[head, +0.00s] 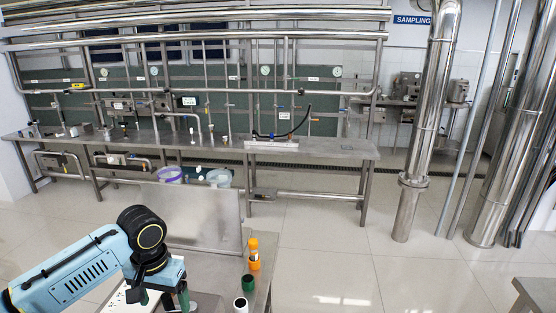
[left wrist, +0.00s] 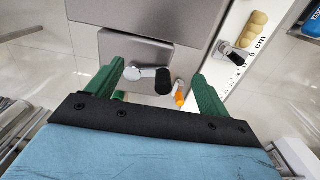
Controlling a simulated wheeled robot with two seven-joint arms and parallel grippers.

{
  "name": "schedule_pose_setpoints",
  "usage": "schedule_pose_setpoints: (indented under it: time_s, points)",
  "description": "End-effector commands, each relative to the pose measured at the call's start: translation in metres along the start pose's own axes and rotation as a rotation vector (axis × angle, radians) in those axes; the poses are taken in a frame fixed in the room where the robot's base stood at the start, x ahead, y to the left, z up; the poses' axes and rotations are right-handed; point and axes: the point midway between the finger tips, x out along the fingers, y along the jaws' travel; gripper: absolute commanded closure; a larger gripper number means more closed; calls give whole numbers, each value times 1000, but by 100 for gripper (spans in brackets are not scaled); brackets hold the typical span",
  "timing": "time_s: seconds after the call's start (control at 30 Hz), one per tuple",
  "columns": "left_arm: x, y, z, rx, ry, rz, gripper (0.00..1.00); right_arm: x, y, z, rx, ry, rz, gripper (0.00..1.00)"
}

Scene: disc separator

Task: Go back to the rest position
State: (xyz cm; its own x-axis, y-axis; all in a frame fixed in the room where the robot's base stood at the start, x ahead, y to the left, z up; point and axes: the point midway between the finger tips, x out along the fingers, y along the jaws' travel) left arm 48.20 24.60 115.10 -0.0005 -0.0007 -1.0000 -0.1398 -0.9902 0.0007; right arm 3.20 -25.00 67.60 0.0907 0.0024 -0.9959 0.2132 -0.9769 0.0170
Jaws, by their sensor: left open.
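My left gripper (head: 165,299) is at the bottom of the head view, above the near steel table (head: 207,268), at the end of my pale blue arm. In the left wrist view its two green fingers (left wrist: 157,84) are spread wide, with nothing held between them. A metal lever with a black grip (left wrist: 150,78) shows between and beyond the fingers, on a grey metal box (left wrist: 133,50). I cannot tell its distance from the fingertips. My right gripper is in neither view.
An orange bottle (head: 254,254) and small dark-topped containers (head: 241,304) stand at the near table's right edge. A scale marked in cm (left wrist: 250,58) and a yellow lumpy piece (left wrist: 253,29) lie right of the fingers. Open floor (head: 325,255) lies right of the table.

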Motion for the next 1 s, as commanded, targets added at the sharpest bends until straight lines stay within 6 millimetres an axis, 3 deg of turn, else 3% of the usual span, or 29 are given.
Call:
schedule_pose_setpoints:
  time_s: [0.2, 0.3, 0.6, 0.8, 1.0]
  points:
    - [-44, 0, 0, 0, 2, -1, 20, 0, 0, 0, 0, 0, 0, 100]
    - [-16, 0, 2, -2, -6, -2, 20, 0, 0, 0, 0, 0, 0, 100]
    - [43, 1, 2, 0, -4, -1, 20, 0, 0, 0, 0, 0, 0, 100]
    - [40, 41, 18, 5, 1, 1, 20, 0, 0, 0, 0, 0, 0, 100]
    - [39, 74, 2, 0, 1, 0, 20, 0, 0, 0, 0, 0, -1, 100]
